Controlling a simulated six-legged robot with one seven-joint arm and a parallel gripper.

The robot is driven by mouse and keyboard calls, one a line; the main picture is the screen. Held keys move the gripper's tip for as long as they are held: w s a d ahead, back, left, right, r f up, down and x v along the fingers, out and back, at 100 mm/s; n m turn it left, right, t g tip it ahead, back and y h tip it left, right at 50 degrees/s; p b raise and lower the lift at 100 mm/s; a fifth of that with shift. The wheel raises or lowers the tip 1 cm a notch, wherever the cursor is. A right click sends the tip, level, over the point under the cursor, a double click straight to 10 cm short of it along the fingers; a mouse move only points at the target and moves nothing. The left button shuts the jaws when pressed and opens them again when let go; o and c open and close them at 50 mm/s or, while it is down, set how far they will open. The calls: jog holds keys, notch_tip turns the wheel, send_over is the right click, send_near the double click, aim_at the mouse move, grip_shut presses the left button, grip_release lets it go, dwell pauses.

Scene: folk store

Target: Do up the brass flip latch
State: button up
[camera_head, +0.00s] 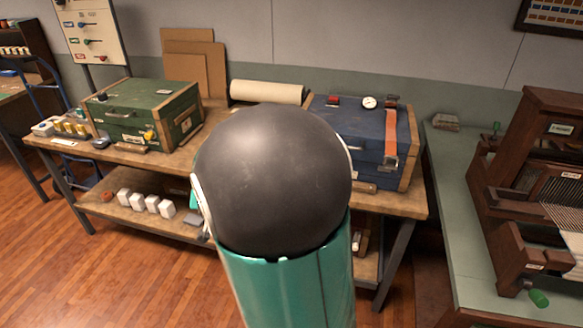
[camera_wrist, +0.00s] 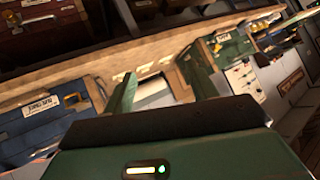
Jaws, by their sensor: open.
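A small yellow, brass-like fitting (camera_head: 149,134) is on the front of the green wood-edged chest (camera_head: 178,123) at the left of the bench; it may be the flip latch, but it is too small to tell its state. In the wrist view a green case (camera_wrist: 234,50) and a blue case (camera_wrist: 45,128) each show a yellow fitting, also unclear in detail. My gripper (camera_wrist: 158,68) shows in the wrist view, its two green fingers apart with nothing held between them. It is hidden behind my arm in the head view.
A blue chest (camera_head: 345,133) with an orange strap (camera_head: 391,135) stands at the bench's right. A paper roll (camera_head: 267,92) lies behind. White blocks (camera_head: 152,204) sit on the lower shelf. A wooden loom (camera_head: 535,190) stands at right. The floor at front left is clear.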

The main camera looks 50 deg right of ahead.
jog(key=s+d+f+m+h, duration=0.1)
jog(key=s+d+f+h, duration=0.2)
jog(key=d, duration=0.5)
jog(key=s+d+f+m+g+h, duration=0.1)
jog(key=s+d+f+h, duration=0.2)
jog(key=d, duration=0.5)
jog(key=s+d+f+m+g+h, duration=0.1)
jog(key=s+d+f+h, duration=0.2)
jog(key=d+f+h, duration=0.2)
jog(key=d, duration=0.2)
jog(key=shift+d+m, duration=0.4)
jog(key=shift+w+d+f, duration=0.1)
